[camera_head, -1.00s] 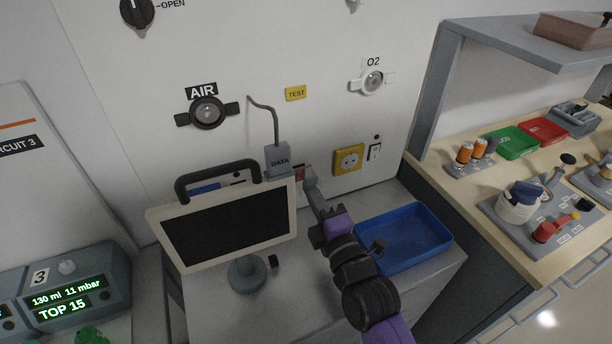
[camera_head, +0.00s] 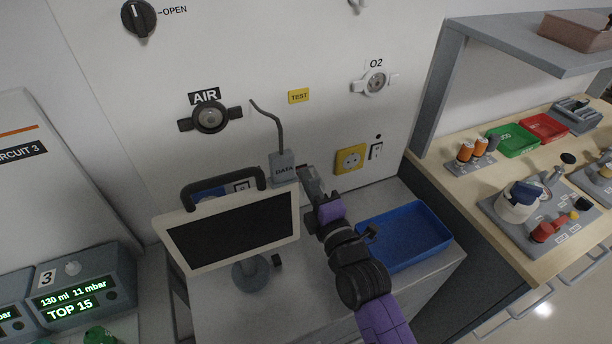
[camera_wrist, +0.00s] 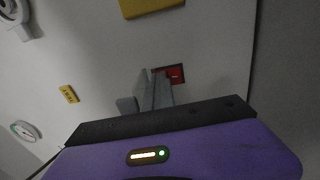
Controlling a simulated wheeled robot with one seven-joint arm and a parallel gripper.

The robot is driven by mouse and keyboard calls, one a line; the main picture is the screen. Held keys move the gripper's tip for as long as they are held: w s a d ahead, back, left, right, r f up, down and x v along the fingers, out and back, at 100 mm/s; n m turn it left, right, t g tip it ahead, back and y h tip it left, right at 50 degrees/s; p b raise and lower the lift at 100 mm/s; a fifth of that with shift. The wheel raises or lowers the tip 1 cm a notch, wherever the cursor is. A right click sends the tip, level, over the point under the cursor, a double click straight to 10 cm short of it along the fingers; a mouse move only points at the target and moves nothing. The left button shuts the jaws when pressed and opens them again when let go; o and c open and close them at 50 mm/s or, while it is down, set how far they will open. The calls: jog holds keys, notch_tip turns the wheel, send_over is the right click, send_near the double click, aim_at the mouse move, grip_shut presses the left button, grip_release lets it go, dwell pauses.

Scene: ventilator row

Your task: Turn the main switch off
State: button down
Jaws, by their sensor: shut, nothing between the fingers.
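A red switch in a dark frame (camera_wrist: 176,73) is on the white wall panel in the wrist view. I take it for the main switch, but no label on it is readable. My gripper (camera_wrist: 155,88) is shut and empty, its grey fingertips at the switch's left edge, partly covering it. I cannot tell whether they touch it. In the head view my gripper (camera_head: 309,178) points at the wall just right of the grey DATA plug (camera_head: 283,168), and the red switch is hidden there.
A monitor with a handle (camera_head: 235,232) stands close left of my arm. A blue tray (camera_head: 430,236) lies to the right. A yellow socket (camera_head: 351,158) and a small white switch (camera_head: 377,151) are on the wall. The DATA cable (camera_head: 276,120) rises above the plug.

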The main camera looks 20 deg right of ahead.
jog(key=shift+r, duration=0.1)
jog(key=shift+s+f, duration=0.2)
jog(key=shift+s, duration=0.2)
jog(key=s+b, duration=0.2)
jog(key=s, duration=0.5)
jog(key=shift+f, duration=0.15)
